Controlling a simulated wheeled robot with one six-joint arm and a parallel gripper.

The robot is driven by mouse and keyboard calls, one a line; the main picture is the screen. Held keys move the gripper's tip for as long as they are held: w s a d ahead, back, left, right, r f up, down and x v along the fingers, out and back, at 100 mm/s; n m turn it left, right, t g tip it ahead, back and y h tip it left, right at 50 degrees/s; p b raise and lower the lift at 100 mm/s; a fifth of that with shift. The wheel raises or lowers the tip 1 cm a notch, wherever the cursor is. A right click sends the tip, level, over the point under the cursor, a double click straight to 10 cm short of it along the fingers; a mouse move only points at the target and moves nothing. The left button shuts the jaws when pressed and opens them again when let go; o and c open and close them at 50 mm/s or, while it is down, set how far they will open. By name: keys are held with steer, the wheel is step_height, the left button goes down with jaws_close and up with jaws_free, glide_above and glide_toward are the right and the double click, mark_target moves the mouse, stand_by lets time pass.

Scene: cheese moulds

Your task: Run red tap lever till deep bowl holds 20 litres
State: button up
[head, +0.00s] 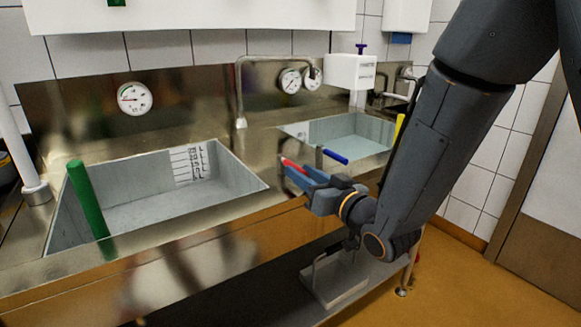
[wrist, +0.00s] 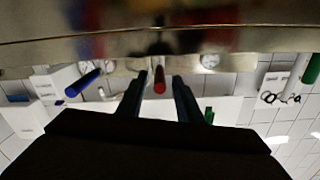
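The red tap lever (head: 292,163) is at the counter between two sunken basins. My gripper (head: 293,174) is at the lever. In the wrist view the lever's red end (wrist: 159,83) lies between my two fingers (wrist: 160,92), with narrow gaps on both sides, so the gripper looks open around it. The left basin (head: 120,190) has a marked scale (head: 189,163) on its inner wall; I see no clear water surface in it.
A blue lever (head: 335,156) is right of the red one, by a second basin (head: 350,130). A green upright bar (head: 88,200) stands at the left basin's front left. Round gauges (head: 134,98) are on the back wall. A low shelf (head: 335,280) is under the counter.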

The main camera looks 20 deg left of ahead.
mark_target(284, 160)
steer(key=x, duration=0.5)
steer(key=shift+w+a, duration=0.25)
steer(key=shift+c, duration=0.4)
jaws_close()
